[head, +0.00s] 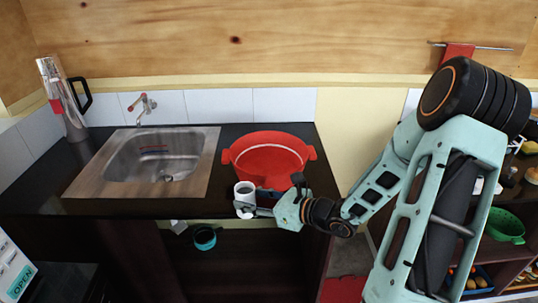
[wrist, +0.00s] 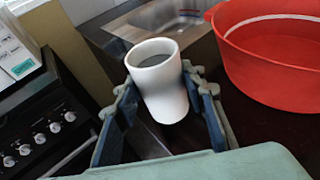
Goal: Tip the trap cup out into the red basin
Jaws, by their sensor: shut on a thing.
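The trap cup is a white cup (head: 244,192) with a grey inside, which may be its contents; I cannot tell. My gripper (head: 252,208) is shut on it near the counter's front edge. The wrist view shows the cup (wrist: 158,85) roughly upright between the two fingers of my gripper (wrist: 165,110). The red basin (head: 268,157) stands on the dark counter just behind and to the right of the cup. In the wrist view the basin (wrist: 275,60) is at the upper right, apart from the cup. Its floor is mostly hidden there.
A steel sink (head: 150,165) with a tap (head: 143,105) lies left of the basin. A metal jug (head: 63,100) stands in the left corner. A teal-rimmed pot (head: 205,238) is below the counter. A stove (wrist: 50,120) shows at left in the wrist view.

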